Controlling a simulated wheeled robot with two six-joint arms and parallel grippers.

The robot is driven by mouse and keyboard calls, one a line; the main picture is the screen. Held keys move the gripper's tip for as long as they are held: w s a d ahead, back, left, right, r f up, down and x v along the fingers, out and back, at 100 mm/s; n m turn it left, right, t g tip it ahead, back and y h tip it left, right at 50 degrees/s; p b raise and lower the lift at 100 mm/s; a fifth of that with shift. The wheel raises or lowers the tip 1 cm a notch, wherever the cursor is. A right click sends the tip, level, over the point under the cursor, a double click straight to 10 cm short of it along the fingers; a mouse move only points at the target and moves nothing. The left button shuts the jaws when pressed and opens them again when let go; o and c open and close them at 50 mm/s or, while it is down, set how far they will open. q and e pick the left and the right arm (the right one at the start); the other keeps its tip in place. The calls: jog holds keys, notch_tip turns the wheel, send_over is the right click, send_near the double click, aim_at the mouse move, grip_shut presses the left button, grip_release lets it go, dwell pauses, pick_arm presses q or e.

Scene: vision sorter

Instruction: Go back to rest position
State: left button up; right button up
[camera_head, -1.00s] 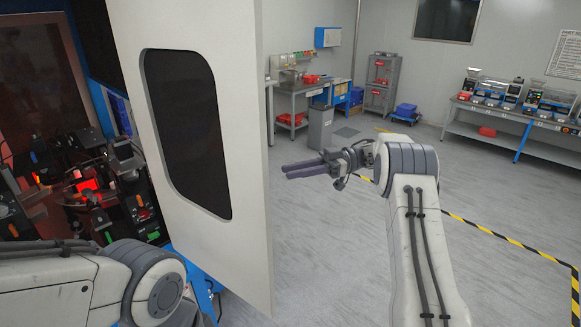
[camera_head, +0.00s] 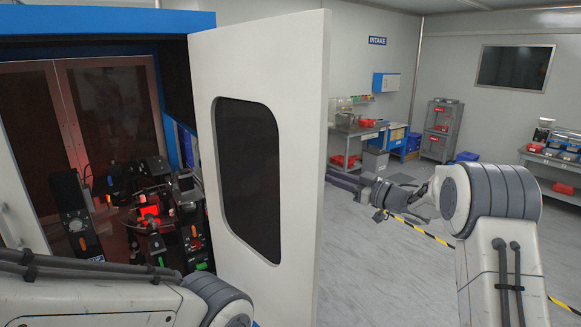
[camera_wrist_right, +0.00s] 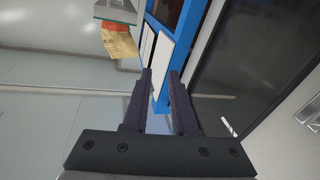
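My right gripper (camera_head: 330,179) is stretched out to the left from my right arm, just right of the white door's edge in the head view. In the right wrist view its two dark fingers (camera_wrist_right: 160,74) stand apart with a clear gap. Nothing is between them. My left arm crosses the lower left of the head view. Its gripper does not show.
The white door (camera_head: 296,70) with a dark window stands open beside the blue-framed machine (camera_head: 110,22). Inside are black devices and a red light (camera_head: 150,211). A workbench (camera_head: 360,130), a grey shelf (camera_head: 440,115) and open floor lie beyond.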

jog(key=s+d+f+m+g+h, duration=0.1)
jog(key=s+d+f+m+h, duration=0.6)
jog(key=s+f+m+h, duration=0.4)
jog(key=s+a+f+g+h, duration=0.1)
jog(key=s+f+g, duration=0.35)
jog(key=s, duration=0.75)
jog(key=s+a+f+g+h, duration=0.1)
jog(key=s+f+g, duration=0.35)
jog(key=s, duration=0.65)
jog(key=s+a+f+n+g+b, duration=0.2)
jog(key=s+a+f+n+b, duration=0.5)
jog(key=s+a+f+b, duration=0.7)
jog(key=b, duration=0.5)
jog(key=shift+s+g+y, duration=0.3)
jog(key=shift+s, duration=0.05)
